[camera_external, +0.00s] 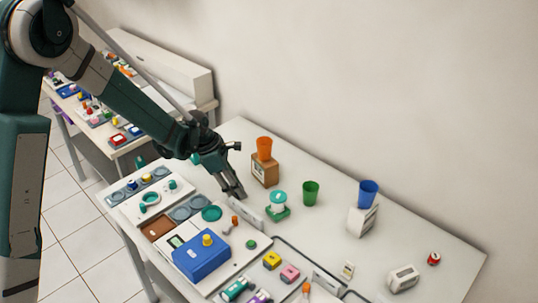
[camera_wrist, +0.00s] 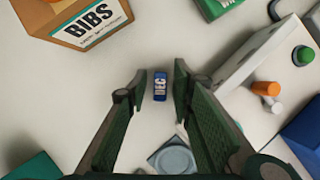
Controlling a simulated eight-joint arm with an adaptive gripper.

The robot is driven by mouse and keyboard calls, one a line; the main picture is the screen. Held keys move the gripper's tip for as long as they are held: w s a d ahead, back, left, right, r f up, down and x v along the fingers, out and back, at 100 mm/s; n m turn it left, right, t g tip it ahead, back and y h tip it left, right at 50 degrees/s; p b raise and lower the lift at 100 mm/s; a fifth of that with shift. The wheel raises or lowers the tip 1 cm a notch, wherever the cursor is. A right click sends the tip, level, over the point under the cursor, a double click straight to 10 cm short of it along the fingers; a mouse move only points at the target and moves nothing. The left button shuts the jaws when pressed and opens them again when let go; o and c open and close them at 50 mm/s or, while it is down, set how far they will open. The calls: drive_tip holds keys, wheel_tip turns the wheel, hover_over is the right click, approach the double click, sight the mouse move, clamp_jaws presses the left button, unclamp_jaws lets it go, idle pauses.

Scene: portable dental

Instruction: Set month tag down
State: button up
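The month tag (camera_wrist: 160,85) is a small blue piece with white letters that seem to read "DEC", turned sideways. In the wrist view it lies between the two fingers of my gripper (camera_wrist: 161,78), with a visible gap on each side. The fingers are apart, and the tag appears to rest on the white tabletop below them. In the external view my gripper (camera_external: 236,193) points down just left of a long white block; I cannot make out the tag there.
A brown box marked "BIBS" (camera_wrist: 78,22) stands close by, with an orange cup (camera_external: 264,148) on top. A white block (camera_wrist: 262,50) is right of the fingers. A grey pad with a round centre (camera_wrist: 173,158) lies nearby. Bare tabletop (camera_external: 335,222) extends rightward.

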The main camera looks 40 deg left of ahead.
drive_tip(key=shift+r, duration=0.1)
drive_tip(key=p+v, duration=0.1)
drive_tip(key=v, duration=1.1)
drive_tip(key=shift+p, duration=0.4)
idle(0.4)
